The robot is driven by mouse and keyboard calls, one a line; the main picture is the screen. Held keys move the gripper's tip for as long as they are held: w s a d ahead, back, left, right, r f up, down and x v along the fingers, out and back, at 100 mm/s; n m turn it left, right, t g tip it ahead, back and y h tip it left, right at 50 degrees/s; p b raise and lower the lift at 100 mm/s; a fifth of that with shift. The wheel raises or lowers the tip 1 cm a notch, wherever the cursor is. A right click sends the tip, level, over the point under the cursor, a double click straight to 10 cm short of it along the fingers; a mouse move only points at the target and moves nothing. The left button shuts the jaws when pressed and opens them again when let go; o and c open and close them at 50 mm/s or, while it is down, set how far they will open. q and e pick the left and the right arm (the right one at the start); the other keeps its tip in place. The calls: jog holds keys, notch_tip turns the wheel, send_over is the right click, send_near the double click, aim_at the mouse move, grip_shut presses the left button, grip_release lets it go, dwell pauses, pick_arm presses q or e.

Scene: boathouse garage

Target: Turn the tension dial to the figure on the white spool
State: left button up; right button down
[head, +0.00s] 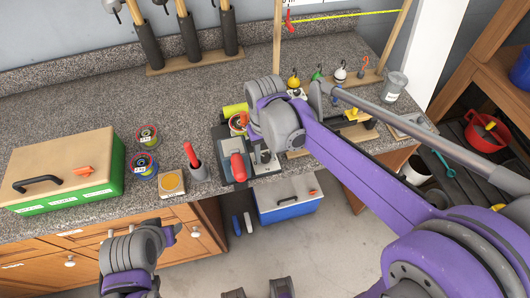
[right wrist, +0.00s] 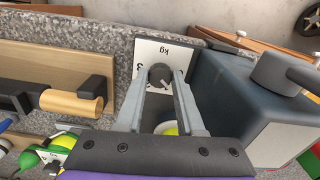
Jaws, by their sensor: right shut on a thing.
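The tension dial (right wrist: 160,75) is a dark grey round knob with a light pointer mark on a white plate (right wrist: 150,48) marked "kg". The plate's other figures are mostly hidden. My right gripper (right wrist: 161,82) is shut on the dial, one finger on each side. In the head view my right arm's wrist covers the dial, and the plate (head: 266,163) shows just below it.
A grey box (right wrist: 235,105) stands right beside the dial. A cooler (head: 288,200) is below.

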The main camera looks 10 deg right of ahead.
aim_at(265, 156)
jog(key=shift+m, duration=1.9)
jog(key=c, duration=0.5)
grip_release()
notch_tip(265, 156, up, 11)
jog(key=shift+f, duration=0.1)
jog(key=s+d+f+t, duration=0.1)
jog(key=s+d+f, duration=0.1)
jog(key=s+f, duration=0.2)
jog(key=s+d+f+n+t, duration=0.1)
jog(key=s+d+f+t, duration=0.1)
jog(key=s+d+f, duration=0.1)
jog(key=s+d+f+n+t, duration=0.1)
jog(key=s+d+f+t, duration=0.1)
jog(key=s+f, duration=0.4)
jog(key=shift+s+d, duration=0.2)
jog(key=shift+s, duration=0.35)
